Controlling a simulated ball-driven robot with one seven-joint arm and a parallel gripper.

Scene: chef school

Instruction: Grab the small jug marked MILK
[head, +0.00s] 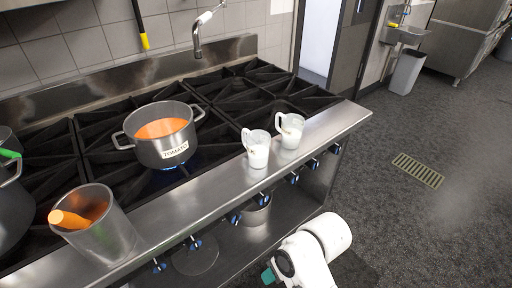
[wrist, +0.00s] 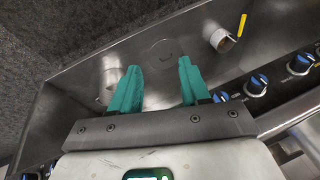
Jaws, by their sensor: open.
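Two small clear jugs with handles and white contents stand side by side on the stove's steel front ledge in the head view: a nearer jug (head: 258,152) and a farther jug (head: 290,131). I cannot read any MILK marking on either. My gripper (wrist: 158,68) is open and empty in the wrist view, its two teal fingers apart. In the head view only a bit of teal shows at the bottom edge, below and in front of the ledge, well apart from the jugs. No jug shows in the wrist view.
A pot labelled TOMATO (head: 163,142) with orange contents sits on a lit burner. A steel container (head: 105,236) with an orange item stands at the ledge's near left. Blue-ringed knobs (head: 234,217) line the stove front. The floor (head: 440,215) at right is clear.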

